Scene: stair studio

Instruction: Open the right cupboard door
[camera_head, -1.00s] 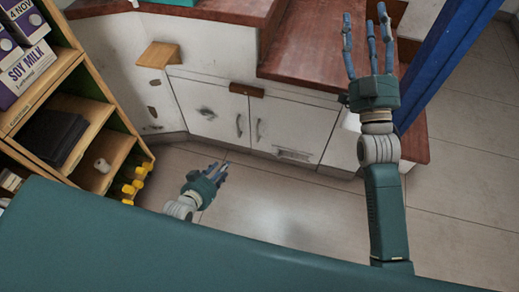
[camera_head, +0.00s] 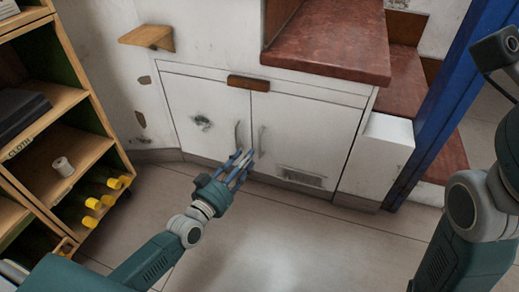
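The white cupboard stands ahead under a reddish-brown top, with two doors side by side. The right cupboard door (camera_head: 312,140) looks shut, with a vertical curved handle (camera_head: 262,138) near its left edge and a vent low down. The left cupboard door (camera_head: 205,115) also looks shut, and its handle (camera_head: 238,134) is close beside the other. My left gripper (camera_head: 240,165) is in front of the doors, its blue fingers spread and empty, just below the two handles in the picture. Whether it touches a door cannot be told. My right arm is at the right edge; its gripper is not visible.
A wooden shelf unit (camera_head: 88,112) with yellow-capped bottles (camera_head: 100,195) stands at the left. A blue post (camera_head: 440,110) and reddish-brown steps (camera_head: 405,85) are at the right. The tiled floor (camera_head: 300,235) before the cupboard is clear.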

